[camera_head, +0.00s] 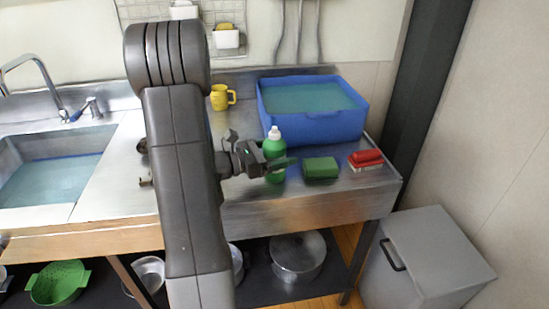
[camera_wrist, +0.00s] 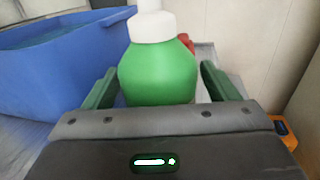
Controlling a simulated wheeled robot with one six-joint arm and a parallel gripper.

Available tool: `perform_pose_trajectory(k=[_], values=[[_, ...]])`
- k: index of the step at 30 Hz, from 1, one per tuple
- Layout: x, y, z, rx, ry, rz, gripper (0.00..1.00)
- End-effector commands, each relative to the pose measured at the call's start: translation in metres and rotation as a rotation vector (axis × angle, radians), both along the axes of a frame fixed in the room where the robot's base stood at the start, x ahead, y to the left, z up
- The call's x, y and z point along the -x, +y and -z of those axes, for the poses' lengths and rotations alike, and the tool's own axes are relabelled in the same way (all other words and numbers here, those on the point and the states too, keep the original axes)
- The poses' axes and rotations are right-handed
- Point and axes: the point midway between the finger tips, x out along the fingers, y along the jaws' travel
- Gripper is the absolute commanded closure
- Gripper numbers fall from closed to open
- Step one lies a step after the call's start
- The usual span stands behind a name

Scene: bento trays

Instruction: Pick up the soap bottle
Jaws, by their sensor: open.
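The soap bottle (camera_head: 273,147) is green with a white cap and stands upright on the steel counter, in front of the blue tub. In the wrist view the bottle (camera_wrist: 157,72) is close and central, between the two green fingers of my gripper (camera_wrist: 158,92). The fingers are apart, with a gap visible on either side of the bottle. In the head view my gripper (camera_head: 279,164) reaches in from the left at the bottle's lower half. The bottle's base is hidden behind the gripper body in the wrist view.
A blue tub (camera_head: 316,127) of water stands right behind the bottle. A green sponge (camera_head: 320,169) and a red brush (camera_head: 366,158) lie to the right. A yellow mug (camera_head: 219,97) stands at the back left. A sink (camera_head: 45,150) is far left, a grey bin (camera_head: 425,260) lower right.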

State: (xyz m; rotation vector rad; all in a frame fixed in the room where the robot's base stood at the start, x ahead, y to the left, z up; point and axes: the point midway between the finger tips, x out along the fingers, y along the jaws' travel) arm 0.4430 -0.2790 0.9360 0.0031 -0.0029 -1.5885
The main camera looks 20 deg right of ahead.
Motion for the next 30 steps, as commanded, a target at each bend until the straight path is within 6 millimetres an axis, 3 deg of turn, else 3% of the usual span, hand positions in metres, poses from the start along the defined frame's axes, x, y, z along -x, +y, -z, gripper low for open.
perform_pose_trajectory(k=[10, 18, 19, 26, 30], values=[[0.000, -0.006, 0.000, -0.001, 0.000, -0.001, 0.21], [0.000, -0.005, 0.000, 0.000, 0.000, -0.001, 0.74], [0.000, -0.006, 0.000, 0.000, -0.001, -0.001, 0.77], [0.000, -0.005, -0.002, 0.001, -0.002, -0.001, 0.77], [0.000, -0.005, -0.016, 0.001, -0.004, -0.001, 0.77]])
